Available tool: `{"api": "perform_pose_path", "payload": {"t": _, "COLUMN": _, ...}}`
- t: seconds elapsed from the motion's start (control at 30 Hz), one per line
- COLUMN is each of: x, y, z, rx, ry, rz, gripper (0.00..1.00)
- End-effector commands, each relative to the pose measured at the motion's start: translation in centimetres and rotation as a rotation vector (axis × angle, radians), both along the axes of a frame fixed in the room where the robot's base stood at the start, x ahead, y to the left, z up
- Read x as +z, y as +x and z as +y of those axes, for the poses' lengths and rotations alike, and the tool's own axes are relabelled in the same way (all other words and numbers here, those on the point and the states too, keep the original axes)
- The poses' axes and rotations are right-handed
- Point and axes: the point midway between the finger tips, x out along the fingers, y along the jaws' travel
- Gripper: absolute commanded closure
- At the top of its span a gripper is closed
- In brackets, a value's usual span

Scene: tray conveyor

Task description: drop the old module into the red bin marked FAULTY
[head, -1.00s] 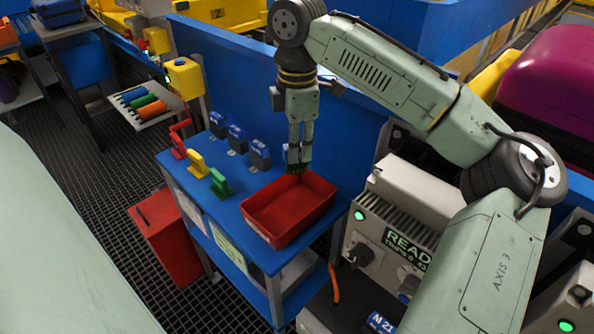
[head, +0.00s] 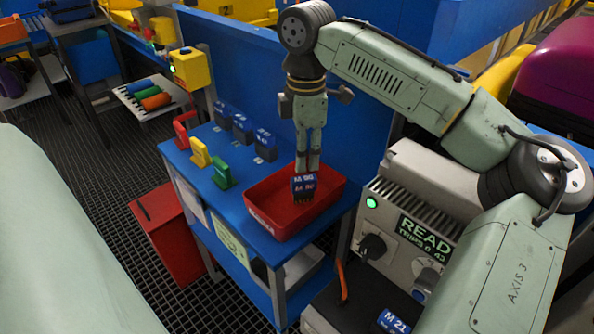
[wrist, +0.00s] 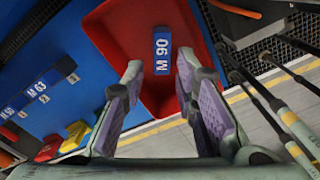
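The old module, a blue block marked M 90 (head: 303,187), is upright just below my fingertips, within the outline of the red bin (head: 268,198). White lettering on the bin's near wall is too small to read. In the wrist view the module (wrist: 162,61) lies beyond the fingers against the red bin floor (wrist: 125,30). I cannot tell whether it rests on the floor or is still falling. My gripper (head: 307,168) points down over the bin. In the wrist view its fingers (wrist: 158,75) are apart, with a gap on both sides of the module.
The bin sits on a blue bench with several blue modules (head: 242,128) and red, yellow and green handles (head: 200,153) to its left. A blue panel (head: 350,130) stands behind. A grey READ machine (head: 415,205) is close on the right. A red box (head: 168,232) stands on the floor.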

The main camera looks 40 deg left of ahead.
Motion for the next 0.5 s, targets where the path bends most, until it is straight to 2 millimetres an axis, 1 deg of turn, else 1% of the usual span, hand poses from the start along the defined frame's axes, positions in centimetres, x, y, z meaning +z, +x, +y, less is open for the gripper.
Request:
{"api": "perform_pose_path", "payload": {"t": 0.03, "x": 0.0, "y": -0.01, "z": 0.01, "rx": 0.0, "ry": 0.0, "rz": 0.0, "gripper": 0.68}}
{"api": "perform_pose_path", "payload": {"t": 0.17, "x": -0.01, "y": -0.01, "z": 0.01, "rx": 0.0, "ry": 0.0, "rz": 0.0, "gripper": 0.59}}
{"api": "perform_pose_path", "payload": {"t": 0.5, "x": 0.21, "y": -0.01, "z": 0.02, "rx": 0.0, "ry": 0.0, "rz": 0.0, "gripper": 0.59}}
